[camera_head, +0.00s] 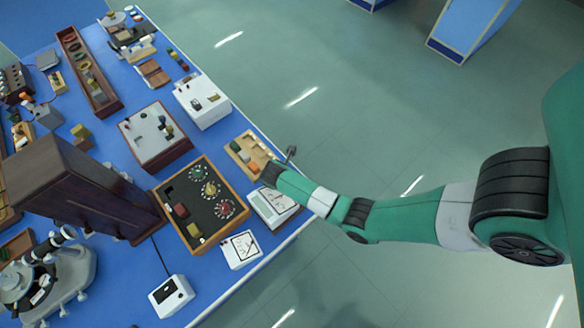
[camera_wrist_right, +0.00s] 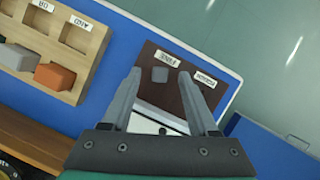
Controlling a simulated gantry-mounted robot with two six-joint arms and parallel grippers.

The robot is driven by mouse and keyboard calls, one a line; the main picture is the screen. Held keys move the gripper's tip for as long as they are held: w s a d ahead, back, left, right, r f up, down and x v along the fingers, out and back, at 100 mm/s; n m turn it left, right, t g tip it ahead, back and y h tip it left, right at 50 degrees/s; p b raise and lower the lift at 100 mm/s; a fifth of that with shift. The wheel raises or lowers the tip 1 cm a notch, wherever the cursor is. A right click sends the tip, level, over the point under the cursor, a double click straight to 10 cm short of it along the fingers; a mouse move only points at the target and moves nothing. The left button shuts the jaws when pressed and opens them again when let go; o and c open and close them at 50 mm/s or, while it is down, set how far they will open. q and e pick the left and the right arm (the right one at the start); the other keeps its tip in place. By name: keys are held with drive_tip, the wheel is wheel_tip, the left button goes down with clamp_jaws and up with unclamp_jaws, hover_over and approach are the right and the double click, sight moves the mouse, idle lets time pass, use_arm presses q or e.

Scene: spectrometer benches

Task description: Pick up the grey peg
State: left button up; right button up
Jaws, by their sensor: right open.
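A small grey square piece (camera_wrist_right: 160,74), which looks like the grey peg seen end-on, stands on a dark brown board (camera_wrist_right: 158,97) in the right wrist view. My right gripper (camera_wrist_right: 160,76) is open, with one finger on each side of the grey piece in the picture. I cannot tell how far above it the fingertips are. In the head view my right arm comes in from the right, its hand over the bench's right edge, and it hides the peg there. My left gripper is out of view.
A wooden tray (camera_wrist_right: 88,62) with labelled slots holds a grey block (camera_wrist_right: 16,57) and an orange block (camera_wrist_right: 55,77), left of my fingers. Two white labels lie on the brown board. A dial box (camera_head: 240,196) and a white-topped box (camera_head: 153,133) stand nearby. Open floor lies beyond the bench edge.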

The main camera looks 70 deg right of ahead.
drive_tip(key=shift+d+f, duration=0.2)
drive_tip(key=shift+f, duration=0.35)
clamp_jaws()
drive_tip(key=shift+r, duration=0.2)
